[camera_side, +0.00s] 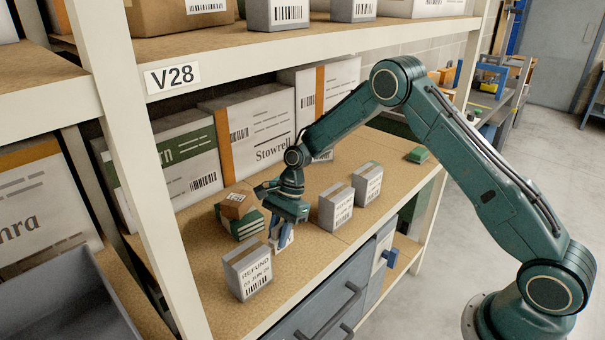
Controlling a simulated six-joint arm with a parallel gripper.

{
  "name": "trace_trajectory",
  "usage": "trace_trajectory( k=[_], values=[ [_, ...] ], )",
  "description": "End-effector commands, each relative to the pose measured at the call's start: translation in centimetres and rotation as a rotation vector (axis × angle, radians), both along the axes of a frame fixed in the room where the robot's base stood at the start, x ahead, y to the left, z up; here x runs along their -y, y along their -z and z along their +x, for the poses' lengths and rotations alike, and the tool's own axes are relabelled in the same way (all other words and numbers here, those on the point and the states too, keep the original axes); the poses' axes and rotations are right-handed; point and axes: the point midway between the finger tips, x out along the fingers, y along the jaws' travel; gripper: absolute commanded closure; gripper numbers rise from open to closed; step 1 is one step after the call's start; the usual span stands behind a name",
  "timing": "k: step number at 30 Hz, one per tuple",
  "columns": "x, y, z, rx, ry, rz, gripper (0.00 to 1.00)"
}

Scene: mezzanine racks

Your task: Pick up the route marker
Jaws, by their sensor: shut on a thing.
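My gripper (281,240) points down over the middle shelf board, with its blue fingers shut on a small, whitish, dark-printed thing that I take for the route marker (286,238). The fingers and gripper body hide part of it. It is low, close to the shelf board, and I cannot tell whether it touches the board.
A grey box marked REFUND (248,270) stands just in front of my gripper. A brown box (236,203) on green items (241,225) is to the left, with two grey boxes (336,207) (367,184) to the right. Large cartons (262,125) line the back. The upper shelf (260,45) hangs overhead.

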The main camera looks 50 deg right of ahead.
Motion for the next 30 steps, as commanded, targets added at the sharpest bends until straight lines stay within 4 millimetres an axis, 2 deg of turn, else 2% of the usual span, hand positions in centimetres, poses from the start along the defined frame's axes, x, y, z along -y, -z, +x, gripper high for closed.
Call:
trace_trajectory(
  k=[6, 13, 18, 30],
  values=[
    [0.0, -3.6, 0.1, 0.003, 0.0, 0.0, 1.0],
    [0.0, -6.3, 0.0, 0.001, -0.001, 0.001, 1.0],
    [0.0, -7.0, 0.0, 0.0, 0.001, 0.0, 1.0],
    [0.0, -7.1, 0.0, 0.0, 0.001, 0.0, 1.0]
  ],
)
